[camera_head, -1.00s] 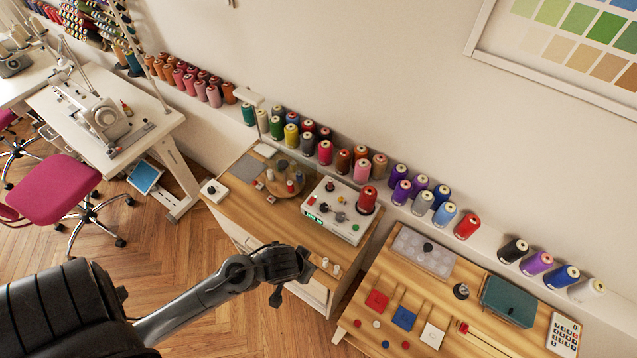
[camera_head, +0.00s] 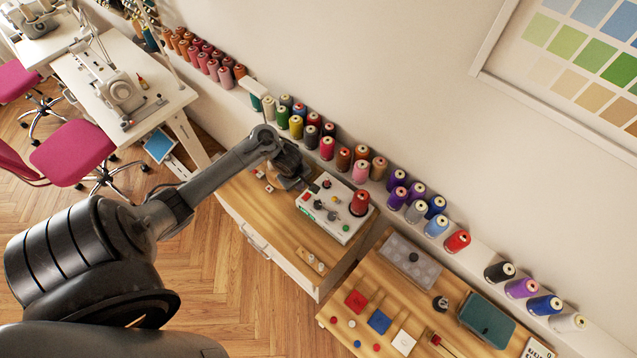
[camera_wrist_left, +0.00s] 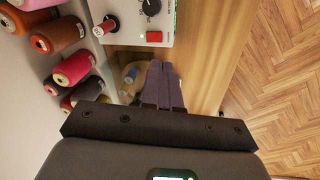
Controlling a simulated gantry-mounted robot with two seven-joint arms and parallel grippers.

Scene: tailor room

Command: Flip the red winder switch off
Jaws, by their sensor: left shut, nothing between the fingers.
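The winder, a white box (camera_head: 337,225) with knobs, stands on the wooden table in the head view. In the left wrist view its panel (camera_wrist_left: 128,30) shows at the top, with the red switch (camera_wrist_left: 154,36) near the panel's edge beside a small green light. I cannot tell which way the switch is tipped. My left gripper (camera_head: 300,184) is at the winder's left end in the head view. In the left wrist view its fingers (camera_wrist_left: 160,65) are shut and empty, a little short of the switch with a gap between them. My right gripper is out of view.
A red thread spool (camera_head: 360,202) stands on the winder. Several spools (camera_head: 327,148) line the ledge along the wall behind. A second table with a grey tray (camera_head: 410,262) and coloured squares is to the right. The table's front strip (camera_head: 275,228) is mostly clear.

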